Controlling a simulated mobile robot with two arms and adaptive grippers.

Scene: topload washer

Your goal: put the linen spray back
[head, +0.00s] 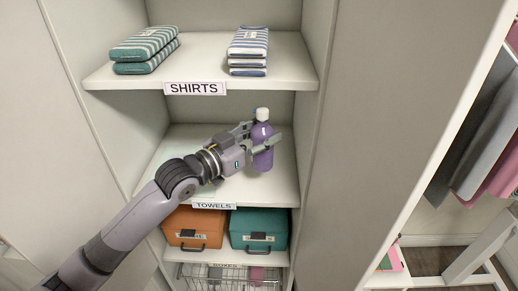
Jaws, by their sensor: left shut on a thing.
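The linen spray (262,150) is a purple bottle with a white cap. It is upright over the right part of the middle shelf (285,183), which has a TOWELS label (214,206) on its front edge. My left gripper (262,139) reaches in from the left and is shut on the bottle's upper body. The bottle's base looks on or close to the shelf surface; I cannot tell if it touches. My right gripper is not in view.
The shelf above, labelled SHIRTS (194,88), holds folded green striped (146,48) and blue striped (248,50) cloths. An orange box (192,228) and a teal box (258,229) stand below. The cabinet's right wall (306,120) is close to the bottle. Clothes (486,130) hang at right.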

